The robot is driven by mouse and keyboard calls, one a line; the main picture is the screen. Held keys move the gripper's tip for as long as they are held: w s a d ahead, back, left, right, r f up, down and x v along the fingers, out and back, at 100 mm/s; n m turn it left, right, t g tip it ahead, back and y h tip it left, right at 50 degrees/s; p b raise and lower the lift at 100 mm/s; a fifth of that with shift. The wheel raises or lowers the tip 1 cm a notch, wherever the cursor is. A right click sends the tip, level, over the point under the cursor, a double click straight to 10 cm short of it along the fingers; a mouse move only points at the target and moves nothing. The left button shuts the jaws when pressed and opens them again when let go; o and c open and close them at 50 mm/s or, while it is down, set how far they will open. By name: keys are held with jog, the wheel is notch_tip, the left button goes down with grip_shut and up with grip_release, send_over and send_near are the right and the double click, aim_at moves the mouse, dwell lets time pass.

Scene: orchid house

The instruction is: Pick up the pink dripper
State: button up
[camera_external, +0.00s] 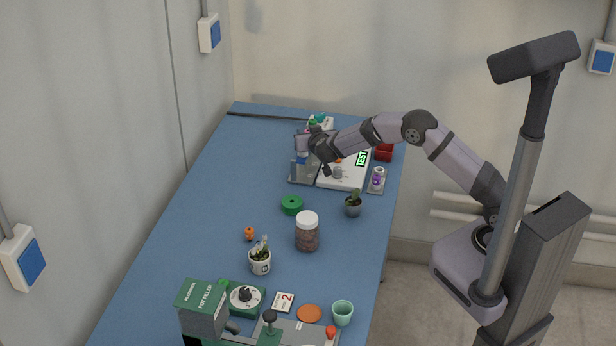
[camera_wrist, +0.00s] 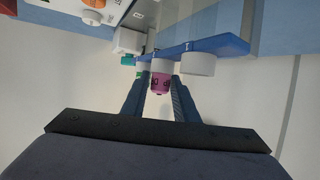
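In the wrist view, a small pink-purple piece with dark marks (camera_wrist: 160,83), which looks like the pink dripper, shows between my fingertips. Behind it are a white round part and a blue strip (camera_wrist: 205,47). My gripper (camera_wrist: 161,77) is open, with a dark finger on each side of the pink piece; I cannot tell whether either finger touches it. In the outside view, my gripper (camera_external: 308,152) is over the far part of the blue table, and the pink piece is too small or hidden to make out there.
A white board marked TEST (camera_external: 345,172), a red box (camera_external: 384,152) and a small tray with a purple-and-white item (camera_external: 377,180) are near my gripper. The table's left side is clear.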

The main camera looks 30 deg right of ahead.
aim_at(308, 131)
grip_shut()
jog(key=shift+r, duration=0.15)
notch_tip(308, 131, up, 10)
jog(key=shift+f+p, duration=0.15)
jog(key=shift+p, duration=0.2)
